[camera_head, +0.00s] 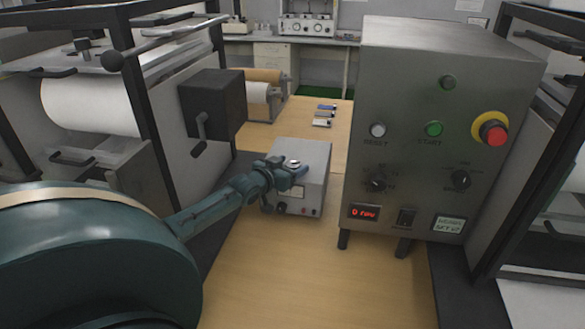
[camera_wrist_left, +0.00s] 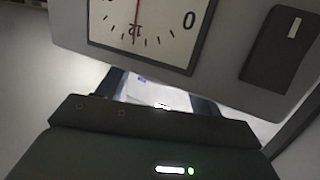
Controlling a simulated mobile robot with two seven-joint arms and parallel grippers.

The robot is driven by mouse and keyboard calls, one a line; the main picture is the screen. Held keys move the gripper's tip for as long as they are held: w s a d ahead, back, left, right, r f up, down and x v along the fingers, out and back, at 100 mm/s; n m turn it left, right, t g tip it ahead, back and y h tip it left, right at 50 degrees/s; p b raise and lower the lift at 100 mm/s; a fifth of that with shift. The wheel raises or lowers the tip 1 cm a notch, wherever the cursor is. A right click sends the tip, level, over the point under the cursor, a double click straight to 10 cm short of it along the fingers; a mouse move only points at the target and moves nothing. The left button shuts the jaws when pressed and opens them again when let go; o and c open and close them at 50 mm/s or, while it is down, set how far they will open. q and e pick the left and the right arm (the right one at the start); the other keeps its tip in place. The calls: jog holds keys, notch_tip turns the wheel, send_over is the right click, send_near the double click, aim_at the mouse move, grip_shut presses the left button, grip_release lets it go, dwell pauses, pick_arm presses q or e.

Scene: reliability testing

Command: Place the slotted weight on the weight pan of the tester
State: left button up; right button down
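A small grey box-shaped device (camera_head: 298,206) stands on the wooden bench, with small knobs low on its front. My left gripper (camera_head: 284,172) is at its top, partly covering it. A small round silvery piece (camera_head: 293,162) shows by the fingers; I cannot tell whether it is the slotted weight or part of the device, nor whether it is gripped. In the left wrist view my left gripper (camera_wrist_left: 162,98) has its fingers apart, with a pale, bright patch between them. A dial face (camera_wrist_left: 146,30) with a red needle is just beyond. The weight pan cannot be made out. My right gripper is not in view.
A tall grey control cabinet (camera_head: 435,120) with a red display stands close on the right. A black-framed machine with a white roll (camera_head: 90,105) is on the left. Several small flat pieces (camera_head: 323,115) lie farther back. The bench in front (camera_head: 310,280) is clear.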

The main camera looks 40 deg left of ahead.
pick_arm(q)
jog(key=c, duration=1.2)
jog(key=shift+r, duration=0.1)
